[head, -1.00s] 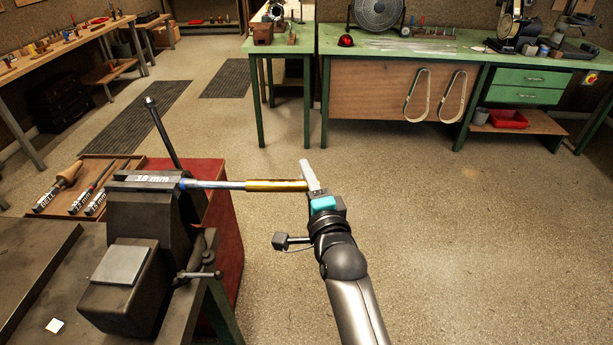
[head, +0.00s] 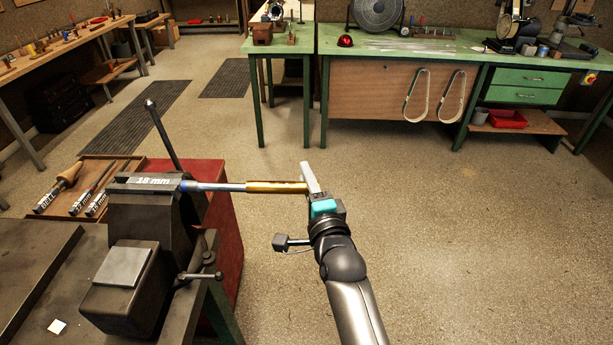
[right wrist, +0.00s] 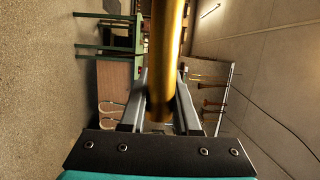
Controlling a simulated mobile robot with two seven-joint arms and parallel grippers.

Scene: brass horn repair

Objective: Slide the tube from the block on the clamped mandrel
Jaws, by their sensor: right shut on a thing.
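The steel mandrel (head: 222,186) sticks out to the right from the dark vise (head: 150,215), beside a label reading 18 mm. The brass tube (head: 275,187) is around the mandrel's right-hand part, roughly level. My right gripper (head: 309,180) is at the tube's right end, shut on it. In the right wrist view the tube (right wrist: 165,60) runs between the two fingers (right wrist: 160,105). The block that the task names cannot be told apart here. My left gripper is not in view.
A wooden tray (head: 85,180) with labelled mandrels lies behind and left of the vise. A red cabinet (head: 225,240) stands beneath it. The floor right of my right arm is open. Green benches (head: 440,50) stand far back.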

